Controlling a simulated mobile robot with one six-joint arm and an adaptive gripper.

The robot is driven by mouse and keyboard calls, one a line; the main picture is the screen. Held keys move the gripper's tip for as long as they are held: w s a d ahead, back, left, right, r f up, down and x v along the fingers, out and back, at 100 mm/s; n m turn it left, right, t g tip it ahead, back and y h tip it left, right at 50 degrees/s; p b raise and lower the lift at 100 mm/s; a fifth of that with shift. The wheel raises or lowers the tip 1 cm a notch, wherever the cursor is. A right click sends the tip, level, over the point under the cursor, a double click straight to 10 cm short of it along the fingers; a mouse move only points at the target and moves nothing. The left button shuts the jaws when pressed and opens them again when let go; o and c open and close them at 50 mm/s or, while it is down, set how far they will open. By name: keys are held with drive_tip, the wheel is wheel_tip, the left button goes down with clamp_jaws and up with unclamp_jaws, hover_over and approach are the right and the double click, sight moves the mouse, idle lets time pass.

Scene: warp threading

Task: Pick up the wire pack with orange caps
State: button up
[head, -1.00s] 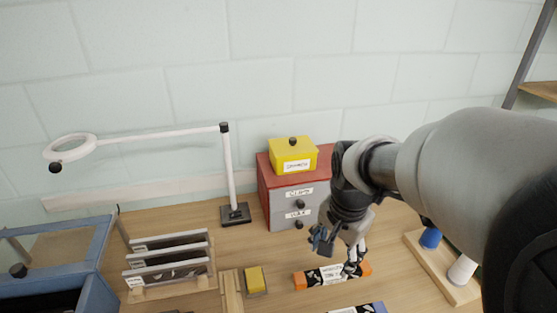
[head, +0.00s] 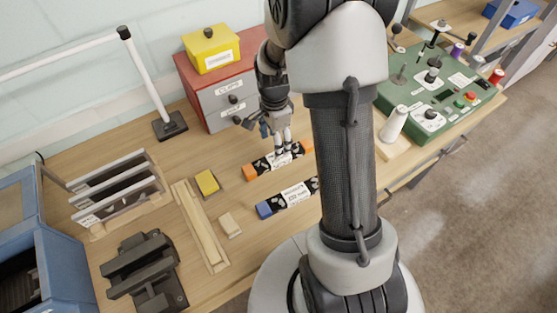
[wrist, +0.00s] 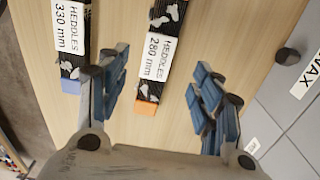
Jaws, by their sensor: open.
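The wire pack with orange caps (head: 262,166) lies flat on the wooden table, black with a white label; part of it is hidden behind my gripper and arm. In the wrist view this pack (wrist: 157,55) reads "HEDDLES 280 mm", and its one visible orange cap shows between my fingers. My gripper (head: 277,143) is over the pack in the head view. In the wrist view my gripper (wrist: 160,72) is open, with blue-padded fingers on both sides of the pack and nothing held. I cannot tell the height gap.
A blue-capped pack (head: 290,196), labelled 330 mm, lies parallel, close to the left finger in the wrist view. A drawer cabinet (head: 215,92) with a yellow box (head: 211,48) stands behind. A yellow block (head: 207,182) and a white spool (head: 394,123) are nearby.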

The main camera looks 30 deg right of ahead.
wheel_tip(320, 180, down, 3)
drive_tip(key=shift+r, duration=0.1)
drive_tip(key=f+b, duration=0.1)
drive_tip(key=f, duration=0.1)
drive_tip(key=d+f+b, duration=0.1)
drive_tip(key=f, duration=0.2)
drive_tip(key=shift+s+f+b, duration=0.1)
drive_tip(key=shift+b, duration=0.2)
drive_tip(key=shift+c, duration=0.5)
clamp_jaws()
